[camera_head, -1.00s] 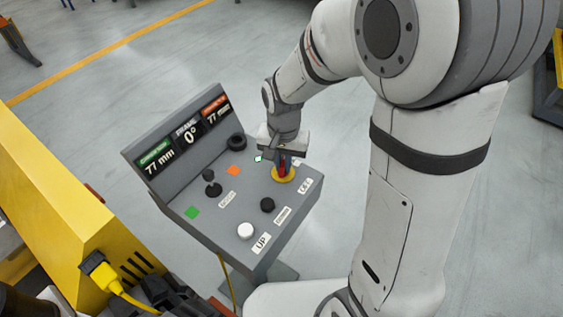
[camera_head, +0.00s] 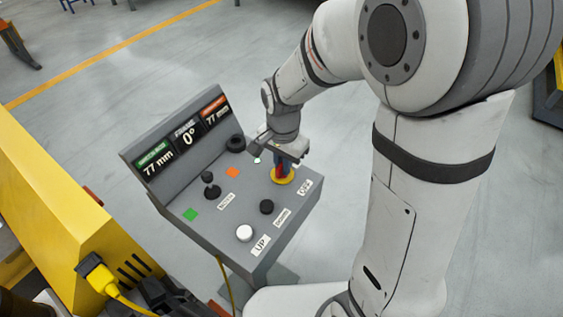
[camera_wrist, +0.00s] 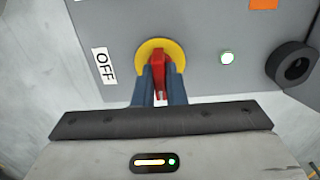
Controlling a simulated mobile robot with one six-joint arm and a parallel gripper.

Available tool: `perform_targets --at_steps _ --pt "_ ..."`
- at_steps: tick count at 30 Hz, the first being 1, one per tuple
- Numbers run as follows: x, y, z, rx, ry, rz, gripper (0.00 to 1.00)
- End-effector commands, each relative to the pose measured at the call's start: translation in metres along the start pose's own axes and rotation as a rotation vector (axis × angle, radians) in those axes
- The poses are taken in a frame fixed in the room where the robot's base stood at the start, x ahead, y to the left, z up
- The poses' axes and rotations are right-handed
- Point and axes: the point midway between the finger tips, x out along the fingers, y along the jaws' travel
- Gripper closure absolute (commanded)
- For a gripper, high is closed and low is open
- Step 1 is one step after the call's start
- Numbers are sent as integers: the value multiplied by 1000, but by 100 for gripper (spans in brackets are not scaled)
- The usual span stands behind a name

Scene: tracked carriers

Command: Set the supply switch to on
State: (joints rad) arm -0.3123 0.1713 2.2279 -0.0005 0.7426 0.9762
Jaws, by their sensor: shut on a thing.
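The supply switch is a red handle (camera_head: 281,170) on a round yellow plate (camera_head: 283,177) at the right rear of the grey console. My gripper (camera_head: 283,163) is over it from above, shut on the red handle. In the wrist view the handle (camera_wrist: 159,66) shows between the two blue fingers (camera_wrist: 160,85), with the yellow plate (camera_wrist: 148,46) behind it. A white OFF label (camera_wrist: 104,66) is left of the plate in that view. A small round lamp (camera_wrist: 227,58) right of it glows whitish green. I cannot read an ON label.
The console (camera_head: 215,235) also bears black knobs, a white button (camera_head: 244,233), a green square (camera_head: 190,214) and an orange square (camera_head: 232,172). Its display (camera_head: 185,135) reads 77 mm and 0°. A yellow machine (camera_head: 70,205) stands at left. Open floor lies behind.

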Motion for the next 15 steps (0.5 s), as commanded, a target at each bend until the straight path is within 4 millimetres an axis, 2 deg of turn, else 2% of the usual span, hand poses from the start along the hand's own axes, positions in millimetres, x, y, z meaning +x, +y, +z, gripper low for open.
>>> perform_targets --at_steps 5,6,13,15 --pt "0 0 1 0 -2 0 100" --pt "0 0 1 0 -2 0 87" --pt "0 0 0 -1 -1 0 68" --pt "0 0 0 -1 -1 0 67"
